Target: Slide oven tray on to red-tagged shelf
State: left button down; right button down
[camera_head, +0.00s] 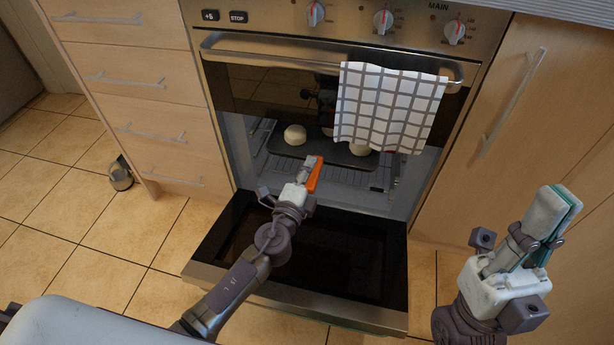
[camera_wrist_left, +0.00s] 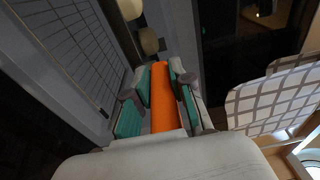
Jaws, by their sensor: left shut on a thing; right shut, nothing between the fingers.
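A dark oven tray (camera_head: 322,150) with pale round buns (camera_head: 295,134) on it is inside the oven, partly hidden by a checked towel. My left gripper (camera_head: 309,175) reaches to the oven opening and is shut on an orange piece (camera_wrist_left: 162,98), which also shows beside the fingers in the head view (camera_head: 315,179). I cannot tell whether the orange piece is joined to the tray, whose front edge is close to the fingertips. A wire shelf (camera_head: 345,178) shows below the tray. I see no red tag clearly. My right gripper (camera_head: 556,215) is shut and empty at the right, away from the oven.
A lowered panel with a dark centre (camera_head: 345,265) lies under my left arm. The checked towel (camera_head: 388,105) hangs from the oven handle (camera_head: 290,52) at the upper right of the opening. Drawers (camera_head: 120,85) stand left, a cabinet door (camera_head: 530,110) right. A small metal object (camera_head: 121,177) is on the floor.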

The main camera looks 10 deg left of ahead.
pick_arm(q)
jog(key=shift+w+r, duration=0.15)
jog(key=shift+w, duration=0.1)
